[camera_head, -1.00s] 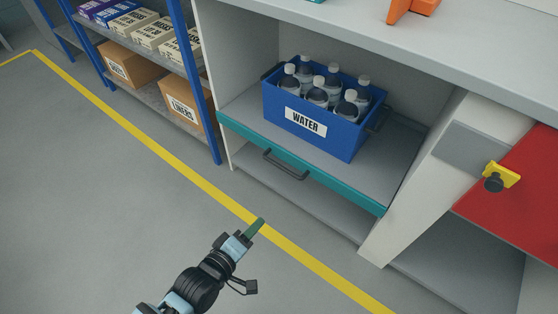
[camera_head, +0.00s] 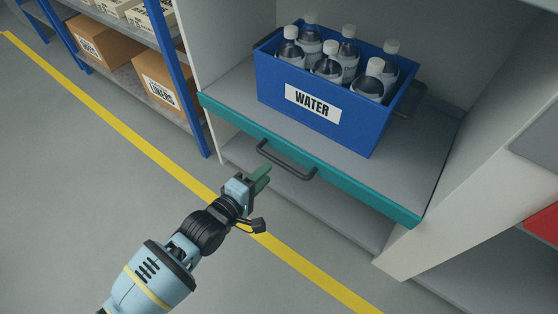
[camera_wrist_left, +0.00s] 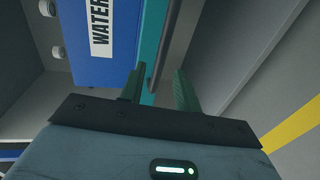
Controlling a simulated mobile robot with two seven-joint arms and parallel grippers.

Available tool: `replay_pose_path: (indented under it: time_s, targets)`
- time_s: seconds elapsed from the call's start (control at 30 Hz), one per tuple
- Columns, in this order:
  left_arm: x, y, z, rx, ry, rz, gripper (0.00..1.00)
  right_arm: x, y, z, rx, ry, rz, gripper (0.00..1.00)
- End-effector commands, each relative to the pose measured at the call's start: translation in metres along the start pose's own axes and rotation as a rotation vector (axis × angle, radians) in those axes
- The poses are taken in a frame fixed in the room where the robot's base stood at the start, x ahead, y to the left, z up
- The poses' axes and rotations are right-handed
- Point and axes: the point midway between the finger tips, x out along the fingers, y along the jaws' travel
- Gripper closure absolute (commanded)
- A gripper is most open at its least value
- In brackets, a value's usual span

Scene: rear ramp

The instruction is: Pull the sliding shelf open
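The sliding shelf (camera_head: 420,190) is a grey board with a teal front edge, set in a grey cabinet. A dark bar handle (camera_head: 287,163) is fixed to its teal front. A blue crate labelled WATER (camera_head: 345,132) stands on the shelf, and it also shows in the left wrist view (camera_wrist_left: 95,70). My left gripper (camera_head: 262,178) is just in front of and left of the handle, apart from it in the head view. In the left wrist view its two green fingers (camera_wrist_left: 160,88) are spread with nothing held, and the handle (camera_wrist_left: 172,45) lies beyond their tips. My right gripper is not in view.
Several bottles (camera_head: 330,62) stand in the crate. A blue-post rack with cardboard boxes (camera_head: 160,82) is at the left. The cabinet's light side panel (camera_head: 440,215) is at the right. The floor in front, with a yellow line (camera_head: 130,135), is clear.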

Motion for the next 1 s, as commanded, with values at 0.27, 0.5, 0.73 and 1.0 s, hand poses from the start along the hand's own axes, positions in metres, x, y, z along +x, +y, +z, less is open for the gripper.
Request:
replay_pose_path:
  time_s: [0.27, 0.5, 0.73, 1.0]
  targets:
    - [0.042, -0.003, 0.0, 0.0, 0.0, 0.0, 0.68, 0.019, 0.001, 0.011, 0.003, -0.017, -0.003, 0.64]
    - [0.067, -0.003, 0.0, 0.001, -0.001, -0.001, 0.68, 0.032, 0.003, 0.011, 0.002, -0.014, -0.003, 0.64]
    - [0.072, -0.001, 0.0, 0.001, 0.0, -0.002, 0.68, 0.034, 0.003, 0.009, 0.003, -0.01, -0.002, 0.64]
    - [0.071, -0.001, 0.0, 0.001, 0.0, -0.001, 0.85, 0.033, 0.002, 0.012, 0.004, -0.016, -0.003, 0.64]
